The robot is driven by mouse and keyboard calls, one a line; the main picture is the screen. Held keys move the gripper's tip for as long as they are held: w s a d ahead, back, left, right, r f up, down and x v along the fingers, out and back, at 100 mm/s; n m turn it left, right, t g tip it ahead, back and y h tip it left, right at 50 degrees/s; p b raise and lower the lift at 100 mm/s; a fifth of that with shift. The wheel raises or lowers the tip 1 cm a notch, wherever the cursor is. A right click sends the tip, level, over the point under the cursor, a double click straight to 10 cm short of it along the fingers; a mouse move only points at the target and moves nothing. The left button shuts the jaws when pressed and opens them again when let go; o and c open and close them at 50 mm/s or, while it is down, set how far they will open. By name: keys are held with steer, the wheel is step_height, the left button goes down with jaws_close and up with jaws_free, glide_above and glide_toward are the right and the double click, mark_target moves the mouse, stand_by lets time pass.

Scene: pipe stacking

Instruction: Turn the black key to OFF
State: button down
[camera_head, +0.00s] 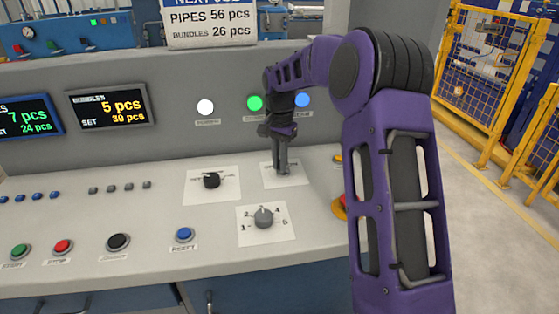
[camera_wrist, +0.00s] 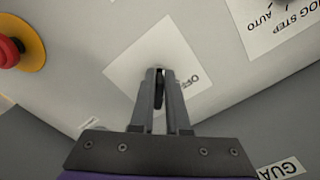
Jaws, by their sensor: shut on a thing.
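My gripper (camera_head: 282,168) reaches down onto a white label plate (camera_head: 297,180) on the sloping control panel. In the wrist view its fingers (camera_wrist: 159,74) are shut on the black key (camera_wrist: 159,93), a thin dark piece showing between them. The plate (camera_wrist: 128,72) carries the word OFF to the right of the fingertips in that view. Other marks on it are hidden by the fingers, and which way the key points is hard to tell. In the head view the key is hidden by the gripper.
A black selector knob (camera_head: 211,181) sits left of my gripper, and a grey numbered dial (camera_head: 263,217) sits in front. A red emergency button on a yellow base (camera_wrist: 10,52) is close by. White (camera_head: 205,106), green (camera_head: 255,103) and blue (camera_head: 302,100) lamps are on the upright panel behind.

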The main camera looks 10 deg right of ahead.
steer(key=n+p, duration=0.2)
steer(key=n, duration=0.1)
steer(key=n+p, duration=0.1)
steer(key=shift+s+d+r+n, duration=0.2)
steer(key=shift+d+n, duration=0.1)
steer(key=shift+d, duration=0.05)
steer(key=n+p, duration=0.1)
steer(key=n, duration=0.1)
steer(key=n+p, duration=0.1)
steer(key=n, duration=0.1)
steer(key=shift+d, duration=0.35)
steer(key=n, duration=0.2)
steer(key=n+p, duration=0.1)
steer(key=n, duration=0.1)
steer(key=shift+d+n+p, duration=0.3)
steer(key=shift+d+n, duration=0.05)
steer(key=shift+n, duration=0.05)
steer(key=shift+w+d+f+n, duration=0.1)
steer(key=shift+w+d+n, duration=0.05)
steer(key=shift+n, duration=0.85)
steer(key=shift+w+d+n, duration=0.1)
steer(key=shift+n, duration=0.9)
steer(key=c, duration=0.9)
jaws_free()
step_height(320, 180, up, 17)
